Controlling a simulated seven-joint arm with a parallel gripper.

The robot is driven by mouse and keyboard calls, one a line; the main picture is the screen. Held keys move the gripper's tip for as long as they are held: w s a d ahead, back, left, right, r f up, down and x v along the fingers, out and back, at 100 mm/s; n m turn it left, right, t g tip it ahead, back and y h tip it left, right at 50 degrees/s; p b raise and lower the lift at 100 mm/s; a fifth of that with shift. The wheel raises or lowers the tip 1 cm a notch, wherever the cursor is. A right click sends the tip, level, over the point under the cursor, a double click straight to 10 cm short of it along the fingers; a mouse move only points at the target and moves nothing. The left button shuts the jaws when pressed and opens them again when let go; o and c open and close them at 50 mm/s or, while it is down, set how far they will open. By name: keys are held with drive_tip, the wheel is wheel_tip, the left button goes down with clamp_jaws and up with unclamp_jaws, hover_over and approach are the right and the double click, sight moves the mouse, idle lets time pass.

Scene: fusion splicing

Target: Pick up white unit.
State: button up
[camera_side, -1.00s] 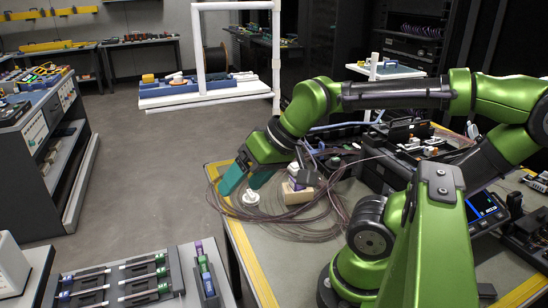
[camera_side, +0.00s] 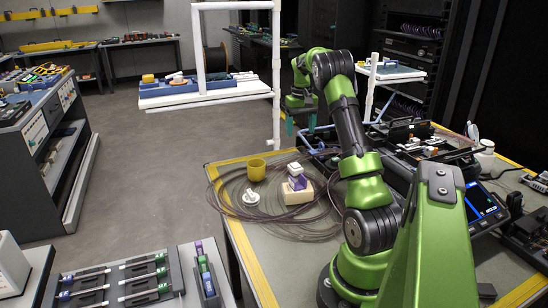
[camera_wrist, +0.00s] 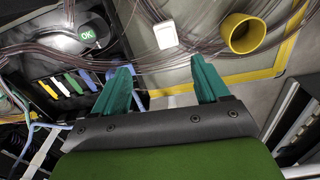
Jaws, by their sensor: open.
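A small white block (camera_side: 295,169) sits on a purple piece (camera_side: 298,183) on a pale wooden block (camera_side: 297,193), among coiled cables on the table. A second small white piece (camera_side: 251,197) lies to its left; I cannot tell for sure which of them is the white unit. My gripper (camera_side: 301,122) is raised beyond the wooden block, open and empty, its teal fingers apart. In the wrist view, a white square piece (camera_wrist: 165,35) shows beyond the fingertips of my gripper (camera_wrist: 160,68), clear of them.
A yellow cup (camera_side: 256,169) stands left of the wooden block; it also shows in the wrist view (camera_wrist: 243,34). Thin cables (camera_side: 228,197) loop around these things. Dark equipment (camera_side: 405,135) crowds the table's right side. A white frame (camera_side: 276,70) rises behind the table.

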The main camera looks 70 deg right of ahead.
drive_tip(key=r, duration=0.2)
drive_tip(key=n, duration=0.1)
hover_over(296, 165)
wheel_tip(296, 165, down, 12)
drive_tip(key=shift+s+d+r, duration=0.1)
drive_tip(key=shift+d+r, duration=0.05)
drive_tip(key=shift+r, duration=0.05)
drive_tip(key=f, duration=0.5)
drive_tip(key=shift+a+f, duration=0.25)
drive_tip(key=shift+f, duration=0.05)
